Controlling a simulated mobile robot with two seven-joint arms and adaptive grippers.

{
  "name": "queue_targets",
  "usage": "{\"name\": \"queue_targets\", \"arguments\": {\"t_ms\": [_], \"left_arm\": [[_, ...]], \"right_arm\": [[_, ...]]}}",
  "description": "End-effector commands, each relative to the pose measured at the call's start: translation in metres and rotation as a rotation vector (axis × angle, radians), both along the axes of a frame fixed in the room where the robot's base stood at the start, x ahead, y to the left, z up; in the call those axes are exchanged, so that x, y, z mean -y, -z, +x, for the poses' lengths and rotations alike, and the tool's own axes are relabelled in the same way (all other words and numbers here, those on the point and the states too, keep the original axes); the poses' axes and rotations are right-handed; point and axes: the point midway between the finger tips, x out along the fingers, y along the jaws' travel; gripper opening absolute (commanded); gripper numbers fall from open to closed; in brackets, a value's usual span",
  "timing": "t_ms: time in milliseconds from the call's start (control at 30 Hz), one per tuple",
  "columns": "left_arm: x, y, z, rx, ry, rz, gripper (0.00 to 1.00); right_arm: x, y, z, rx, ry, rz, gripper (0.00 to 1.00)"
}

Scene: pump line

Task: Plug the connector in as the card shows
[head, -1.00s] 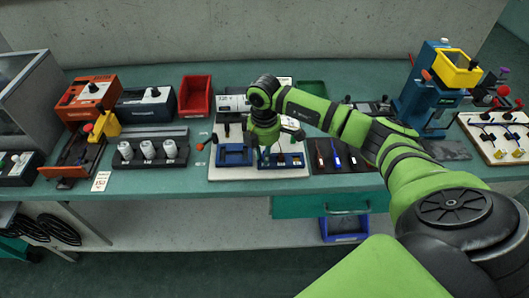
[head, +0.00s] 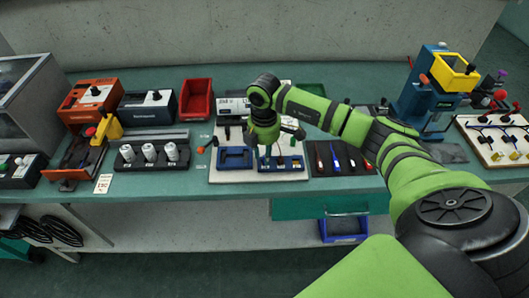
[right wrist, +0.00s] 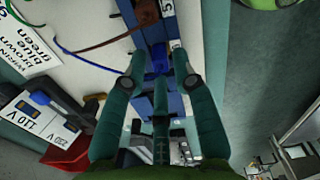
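A white board (head: 219,174) on the bench carries two blue blocks, a left one (head: 235,158) and a right one (head: 291,163). My right gripper (head: 265,153) points down at the left end of the right block. In the right wrist view, its teal fingers (right wrist: 159,68) straddle a small blue piece (right wrist: 158,58) at the blue block (right wrist: 174,104). Whether they grip it is unclear. Blue (right wrist: 82,55), green and brown wires cross the board. My left gripper is out of view.
A red bin (head: 196,98) stands behind left, a rack of white cylinders (head: 150,153) at left. A dark mat with screwdrivers (head: 338,160) lies right. A blue press (head: 421,100) stands farther right.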

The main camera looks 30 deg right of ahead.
Motion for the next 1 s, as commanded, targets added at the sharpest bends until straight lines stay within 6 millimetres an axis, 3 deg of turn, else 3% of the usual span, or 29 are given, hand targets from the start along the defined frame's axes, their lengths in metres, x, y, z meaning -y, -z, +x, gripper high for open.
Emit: {"name": "queue_targets", "arguments": {"t_ms": [600, 933, 1000], "left_arm": [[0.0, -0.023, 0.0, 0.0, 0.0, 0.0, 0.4], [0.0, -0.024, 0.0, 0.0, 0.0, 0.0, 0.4], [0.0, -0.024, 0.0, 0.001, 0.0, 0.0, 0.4]], "right_arm": [[0.0, -0.027, 0.0, 0.0, 0.0, 0.0, 0.28], [0.0, -0.028, 0.0, 0.0, 0.0, 0.0, 0.28], [0.0, -0.028, 0.0, 0.0, 0.0, 0.0, 0.56]]}}
